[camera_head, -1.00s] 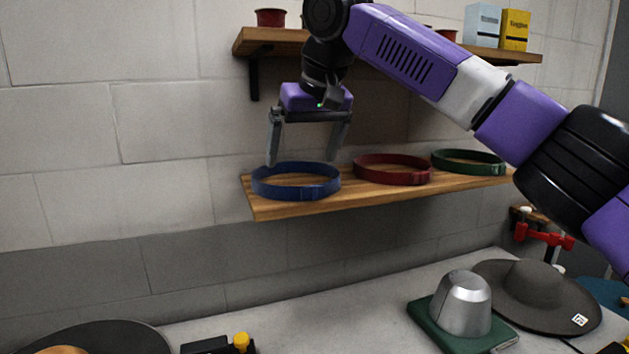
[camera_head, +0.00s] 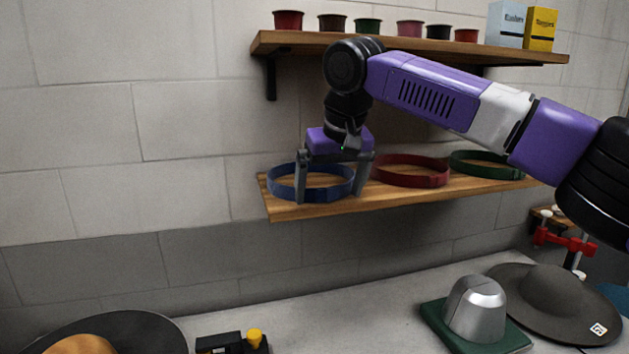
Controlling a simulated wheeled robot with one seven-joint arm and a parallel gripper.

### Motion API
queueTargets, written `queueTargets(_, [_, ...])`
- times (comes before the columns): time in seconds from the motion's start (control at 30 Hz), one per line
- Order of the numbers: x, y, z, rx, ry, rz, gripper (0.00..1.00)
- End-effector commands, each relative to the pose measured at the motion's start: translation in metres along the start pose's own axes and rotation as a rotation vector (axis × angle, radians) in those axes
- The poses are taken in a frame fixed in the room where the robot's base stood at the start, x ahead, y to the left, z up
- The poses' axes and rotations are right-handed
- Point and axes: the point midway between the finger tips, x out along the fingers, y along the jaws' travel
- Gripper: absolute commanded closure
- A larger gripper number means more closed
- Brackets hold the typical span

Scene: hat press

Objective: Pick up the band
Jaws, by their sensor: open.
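Three bands lie on the lower wooden shelf (camera_head: 283,212). The blue band (camera_head: 281,190) is at the left end, the red band (camera_head: 418,179) is in the middle and the green band (camera_head: 480,166) is at the right. My gripper (camera_head: 331,197) is open and points down at the blue band. Its left finger overlaps the band's front wall in the picture, and its right finger is by the band's right end. I cannot tell whether either finger touches the band.
An upper shelf (camera_head: 400,45) above my wrist holds several small cups and two boxes (camera_head: 541,30). On the table below are a metal hat block on a green base (camera_head: 435,317), a grey hat (camera_head: 550,292), another dark hat (camera_head: 150,330) and a black device (camera_head: 228,343).

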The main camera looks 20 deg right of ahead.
Motion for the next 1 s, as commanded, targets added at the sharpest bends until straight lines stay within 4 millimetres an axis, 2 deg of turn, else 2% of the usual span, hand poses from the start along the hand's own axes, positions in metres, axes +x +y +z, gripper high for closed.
queueTargets(0.1, [0.0, 0.0, 0.0, 0.0, 0.0, 0.0, 0.02])
queueTargets(0.57, [0.0, 0.0, 0.0, 0.0, 0.0, 0.0, 0.92])
queueTargets(0.83, [-0.003, -0.001, -0.002, 0.0, 0.001, 0.0, 0.92])
queueTargets(1.0, [-0.023, -0.001, -0.01, 0.0, 0.003, -0.002, 0.92])
